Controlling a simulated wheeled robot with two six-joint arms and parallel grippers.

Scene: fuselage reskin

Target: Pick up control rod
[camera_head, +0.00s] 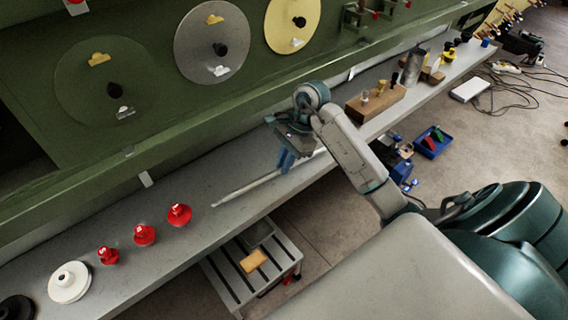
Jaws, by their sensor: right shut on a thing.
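The control rod (245,189) is a long, thin, pale rod with a narrow tip at its left end. It lies along the grey shelf or stays very close above it; I cannot tell which. My right gripper (287,160), with blue fingers, is shut on the rod toward its right part. The gripper hides a piece of the rod, and its right end shows a little beyond the fingers. My left gripper is not in view.
Red knobs (144,235) and a white disc (69,282) stand on the shelf at the left. A wooden block (375,103) stands to the right. A green panel with round discs (212,42) rises behind. A slatted stool (252,262) stands below.

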